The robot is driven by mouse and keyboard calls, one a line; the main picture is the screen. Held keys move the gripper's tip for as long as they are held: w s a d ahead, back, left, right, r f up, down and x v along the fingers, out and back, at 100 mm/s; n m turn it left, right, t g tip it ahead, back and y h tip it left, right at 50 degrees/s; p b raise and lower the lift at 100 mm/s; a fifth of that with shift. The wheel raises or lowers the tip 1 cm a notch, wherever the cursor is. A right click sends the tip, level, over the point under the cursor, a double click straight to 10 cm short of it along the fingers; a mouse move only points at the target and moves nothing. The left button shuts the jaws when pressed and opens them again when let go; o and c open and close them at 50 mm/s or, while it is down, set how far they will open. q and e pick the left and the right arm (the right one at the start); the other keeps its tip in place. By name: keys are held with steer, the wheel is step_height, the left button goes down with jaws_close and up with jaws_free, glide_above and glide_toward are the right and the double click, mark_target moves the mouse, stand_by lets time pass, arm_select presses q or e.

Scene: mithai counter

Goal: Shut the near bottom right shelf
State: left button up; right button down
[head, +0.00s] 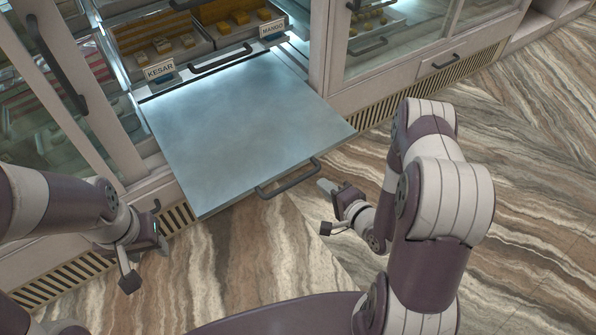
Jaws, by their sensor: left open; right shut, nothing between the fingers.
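The shelf (245,125) is a flat, grey-blue panel that sticks out of the counter toward me, above the floor. A dark bar handle (287,180) runs along its front edge. My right gripper (324,207) is shut and empty, just right of the handle and the shelf's front right corner area, apart from the handle in this view. My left gripper (143,268) is open and empty, low at the left, beside the shelf's front left corner and over the floor near the counter base.
Sweet trays labelled KESAR (160,70) and MANGO (272,27) sit inside the lit counter behind the shelf. A glass door with a dark handle (57,68) is at the left. A closed drawer (446,62) is at the right. The striped floor (290,250) in front is clear.

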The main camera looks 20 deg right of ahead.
mark_target(298, 163)
steer(key=b+x, duration=0.4)
steer(key=x, duration=0.5)
steer(key=shift+d, duration=0.1)
steer(key=shift+w, duration=0.5)
arm_select(q)
step_height(298, 163, down, 4)
steer(key=shift+d+f, duration=0.1)
arm_select(e)
steer(key=shift+w, duration=0.15)
